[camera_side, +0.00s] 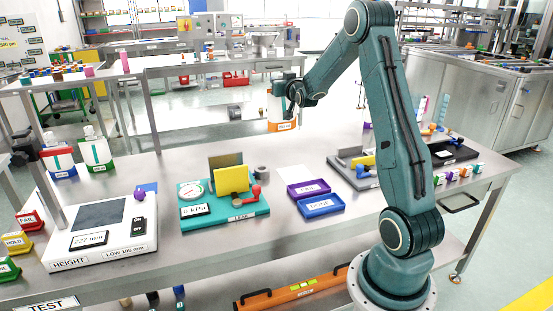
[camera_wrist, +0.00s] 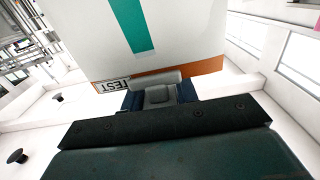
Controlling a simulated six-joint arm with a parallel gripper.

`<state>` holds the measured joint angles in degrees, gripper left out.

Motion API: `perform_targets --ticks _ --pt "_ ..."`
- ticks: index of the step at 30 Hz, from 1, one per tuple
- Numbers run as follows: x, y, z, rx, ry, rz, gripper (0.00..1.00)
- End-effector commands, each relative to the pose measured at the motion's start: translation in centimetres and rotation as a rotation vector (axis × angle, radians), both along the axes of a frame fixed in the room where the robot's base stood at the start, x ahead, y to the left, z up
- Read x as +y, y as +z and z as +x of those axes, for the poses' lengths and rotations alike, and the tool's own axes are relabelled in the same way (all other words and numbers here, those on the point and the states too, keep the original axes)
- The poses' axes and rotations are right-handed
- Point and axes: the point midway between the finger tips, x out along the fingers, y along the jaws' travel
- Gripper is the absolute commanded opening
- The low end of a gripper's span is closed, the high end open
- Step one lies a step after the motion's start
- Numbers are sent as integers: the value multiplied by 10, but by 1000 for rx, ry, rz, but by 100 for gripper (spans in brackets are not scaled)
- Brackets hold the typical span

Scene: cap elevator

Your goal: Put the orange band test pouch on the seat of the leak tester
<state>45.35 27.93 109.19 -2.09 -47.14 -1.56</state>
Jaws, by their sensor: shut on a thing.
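The orange band test pouch (camera_side: 274,108) is white with an orange band at its bottom, and hangs upright in the air above the back of the bench. In the wrist view the pouch (camera_wrist: 185,40) fills the top, with a teal stripe, the orange band and a TEST label. My gripper (camera_side: 287,90) is shut on the pouch; it also shows in the wrist view (camera_wrist: 158,92). The leak tester (camera_side: 240,215) is a teal base on the bench with a round gauge, a display, a grey plate, a yellow plate and a red-knobbed lever. The pouch is above and right of it, apart. Its seat is hard to make out.
A white height gauge (camera_side: 100,235) stands left of the tester.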

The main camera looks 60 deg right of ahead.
Motion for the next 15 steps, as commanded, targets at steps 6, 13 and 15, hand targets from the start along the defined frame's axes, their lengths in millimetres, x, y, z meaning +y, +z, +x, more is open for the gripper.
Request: perform_targets --ticks 6,13,15 --pt "37 0 42 -1 14 -1 0" --pt "79 6 78 -4 11 -2 0" --pt "93 9 88 -4 9 -1 0"
